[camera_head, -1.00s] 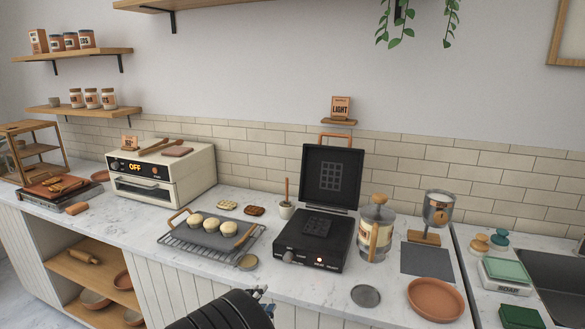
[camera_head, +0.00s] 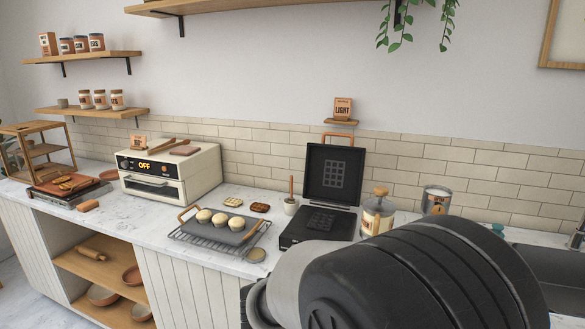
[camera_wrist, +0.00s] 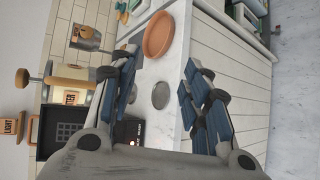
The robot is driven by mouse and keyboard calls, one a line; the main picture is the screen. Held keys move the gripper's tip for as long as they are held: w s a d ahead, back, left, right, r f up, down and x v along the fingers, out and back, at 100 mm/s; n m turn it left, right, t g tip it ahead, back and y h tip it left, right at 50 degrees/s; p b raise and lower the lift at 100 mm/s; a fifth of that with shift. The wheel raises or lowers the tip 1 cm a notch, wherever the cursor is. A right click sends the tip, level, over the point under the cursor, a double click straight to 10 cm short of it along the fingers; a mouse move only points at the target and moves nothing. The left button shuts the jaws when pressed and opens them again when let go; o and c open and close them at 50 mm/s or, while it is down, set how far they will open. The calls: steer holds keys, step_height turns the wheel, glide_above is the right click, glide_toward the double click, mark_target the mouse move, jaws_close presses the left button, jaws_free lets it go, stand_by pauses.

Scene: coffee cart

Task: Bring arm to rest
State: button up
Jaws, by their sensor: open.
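My gripper (camera_wrist: 160,97) shows in the wrist view with its two blue-padded fingers spread wide apart and nothing between them. It is open and empty. Through the gap I see the counter edge, a grey round disc (camera_wrist: 160,95) and a terracotta dish (camera_wrist: 158,35), both apart from the fingers. In the head view my arm fills the lower right, large and close, and the gripper's fingers are not visible there.
The open waffle maker (camera_head: 332,180), a glass press jar (camera_head: 377,215) and a metal canister (camera_head: 436,200) stand behind my arm. A rack with a tray of buns (camera_head: 190,239) and an oven (camera_head: 150,190) are to the left. Free floor shows right in the wrist view (camera_wrist: 296,90).

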steer(key=s+d+r+m+g+y, duration=0.1)
steer(key=s+d+m+g+y, duration=0.15)
steer(key=s, duration=0.55)
steer(key=s+d+r+m+g+y, duration=0.2)
steer(key=s+d+m, duration=0.1)
steer(key=s, duration=0.6)
steer(key=s+a+m+t+y, duration=0.2)
steer(key=s+a+m+y, duration=0.1)
steer(key=s+a+y, duration=0.3)
steer(key=s+y, duration=0.1)
steer(key=s, duration=0.1)
steer(key=shift+s+a+r+t, duration=0.25)
steer(key=shift+s+a+t, duration=0.1)
